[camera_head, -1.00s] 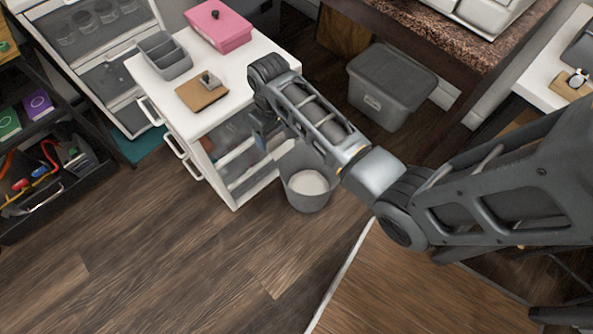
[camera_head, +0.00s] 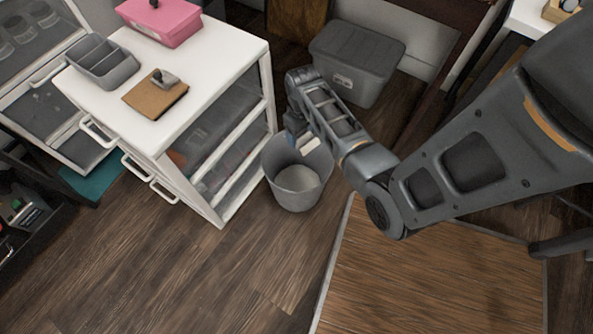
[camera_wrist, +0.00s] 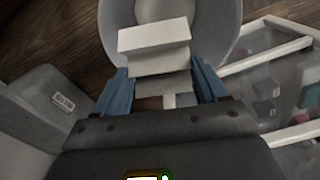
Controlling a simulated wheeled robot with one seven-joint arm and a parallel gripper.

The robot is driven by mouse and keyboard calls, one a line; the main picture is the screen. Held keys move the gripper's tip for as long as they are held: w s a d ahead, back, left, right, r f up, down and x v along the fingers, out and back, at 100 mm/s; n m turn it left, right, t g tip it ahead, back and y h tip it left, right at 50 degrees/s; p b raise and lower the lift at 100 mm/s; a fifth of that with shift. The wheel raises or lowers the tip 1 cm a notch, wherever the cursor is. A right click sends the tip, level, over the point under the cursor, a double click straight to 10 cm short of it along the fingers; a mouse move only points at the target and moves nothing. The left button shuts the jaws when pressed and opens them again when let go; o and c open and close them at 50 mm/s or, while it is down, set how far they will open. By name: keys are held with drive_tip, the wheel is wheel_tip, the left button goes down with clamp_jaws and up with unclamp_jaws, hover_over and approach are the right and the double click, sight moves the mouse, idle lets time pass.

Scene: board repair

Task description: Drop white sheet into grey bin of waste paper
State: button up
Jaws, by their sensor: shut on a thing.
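The grey bin (camera_head: 299,203) stands on the wood floor beside the white drawer unit, with pale waste paper (camera_head: 299,178) inside. My gripper (camera_head: 297,137) is over the bin's far rim, its blue fingers pointing down. In the wrist view my gripper (camera_wrist: 161,70) is shut on the white sheet (camera_wrist: 154,36), which looks bent or folded and lies in front of the bin's opening (camera_wrist: 222,28). In the head view only a small white part of the sheet (camera_head: 310,145) shows by the fingers; the rest is hidden.
The white drawer unit (camera_head: 215,60) stands close left of the bin and carries a pink box (camera_head: 160,22), a grey organizer (camera_head: 102,60) and a brown clipboard (camera_head: 155,93). A lidded grey storage box (camera_head: 355,60) stands behind.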

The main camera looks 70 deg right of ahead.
wheel_tip(320, 180, down, 4)
drive_tip(key=b, duration=0.3)
drive_tip(key=o, duration=1)
drive_tip(key=shift+o, duration=0.2)
drive_tip(key=shift+r+p, duration=1.25)
drive_tip(key=shift+r, duration=2.65)
